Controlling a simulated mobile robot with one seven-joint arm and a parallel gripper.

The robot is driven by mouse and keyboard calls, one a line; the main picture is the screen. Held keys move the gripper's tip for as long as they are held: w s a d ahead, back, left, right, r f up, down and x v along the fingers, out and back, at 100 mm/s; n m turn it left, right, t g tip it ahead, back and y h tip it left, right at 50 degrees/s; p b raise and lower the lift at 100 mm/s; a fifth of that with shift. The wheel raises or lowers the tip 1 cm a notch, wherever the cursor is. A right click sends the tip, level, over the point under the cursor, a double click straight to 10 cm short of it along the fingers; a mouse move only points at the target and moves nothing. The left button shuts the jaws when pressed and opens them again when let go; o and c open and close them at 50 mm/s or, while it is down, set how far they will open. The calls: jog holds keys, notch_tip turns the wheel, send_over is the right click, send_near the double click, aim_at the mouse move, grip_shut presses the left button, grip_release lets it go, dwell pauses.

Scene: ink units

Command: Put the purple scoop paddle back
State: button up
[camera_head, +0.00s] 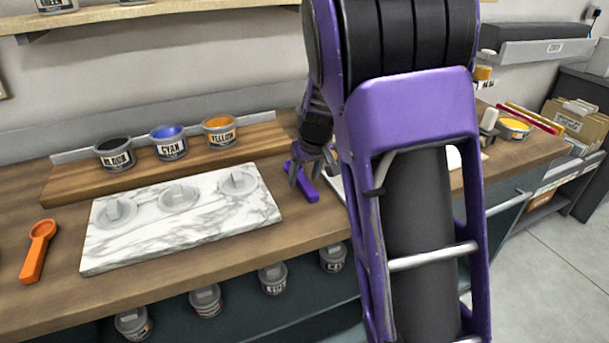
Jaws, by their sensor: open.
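The purple scoop paddle (307,192) lies on the wooden counter just right of the marble slab, its near end pointing toward the counter's front edge. My gripper (305,180) points down at the paddle, with its fingers open close over it. Part of the paddle is hidden behind the fingers, and I cannot tell whether they touch it. An orange scoop (37,250) lies on the counter at the far left.
The marble slab (150,245) carries several grey lids. My arm hides the counter's middle right. Lidded tins (273,279) sit below the front edge.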

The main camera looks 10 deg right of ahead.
jog(key=p+v, duration=0.2)
jog(key=v, duration=1)
jog(key=shift+r, duration=0.1)
